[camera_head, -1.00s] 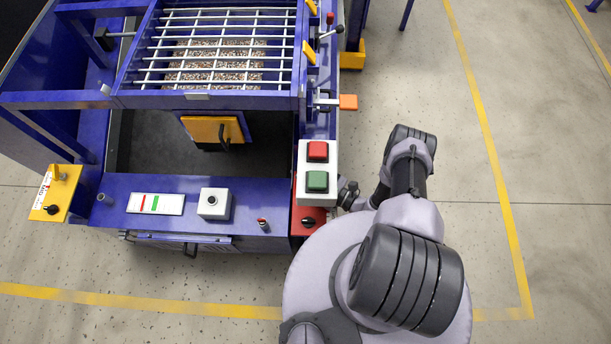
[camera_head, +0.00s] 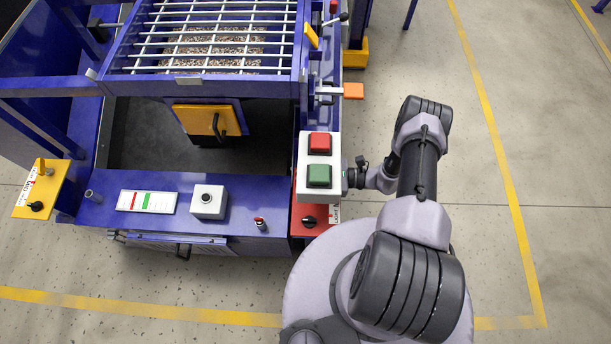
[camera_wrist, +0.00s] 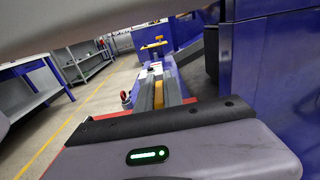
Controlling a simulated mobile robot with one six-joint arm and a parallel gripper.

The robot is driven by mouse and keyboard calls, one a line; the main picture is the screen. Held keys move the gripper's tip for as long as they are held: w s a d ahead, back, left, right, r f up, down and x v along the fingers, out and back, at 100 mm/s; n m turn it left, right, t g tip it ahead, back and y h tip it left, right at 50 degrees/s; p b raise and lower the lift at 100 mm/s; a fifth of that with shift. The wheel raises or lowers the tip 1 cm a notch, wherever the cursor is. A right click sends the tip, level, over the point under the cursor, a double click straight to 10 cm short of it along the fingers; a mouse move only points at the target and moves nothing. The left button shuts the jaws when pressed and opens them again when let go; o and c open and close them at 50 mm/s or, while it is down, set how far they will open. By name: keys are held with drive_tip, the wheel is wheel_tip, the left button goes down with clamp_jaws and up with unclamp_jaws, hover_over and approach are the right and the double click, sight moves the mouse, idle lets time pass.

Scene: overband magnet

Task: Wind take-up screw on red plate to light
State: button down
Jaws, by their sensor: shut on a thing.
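The red plate (camera_head: 310,215) is at the front right corner of the blue machine, partly under the push-button box; its red edge also shows in the wrist view (camera_wrist: 72,138). A black knob (camera_head: 309,221) is on it. My gripper (camera_wrist: 158,93) reaches in over the plate, its fingers closed around a narrow yellow piece, seemingly the take-up screw's handle. In the head view my wrist (camera_head: 357,174) is just right of the button box, and the jaws and screw are hidden. I cannot tell which part is the task's light.
The button box (camera_head: 318,165) with red and green buttons stands close beside my wrist. A yellow plate (camera_head: 42,190) with knobs is at the far left. A red-green marked panel (camera_head: 147,201) and a grey button box (camera_head: 208,202) lie along the front. Floor on the right is clear.

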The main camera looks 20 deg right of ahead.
idle(0.4)
drive_tip(key=c, duration=1.5)
unclamp_jaws()
drive_tip(key=v, duration=1.7)
drive_tip(key=shift+d, duration=0.2)
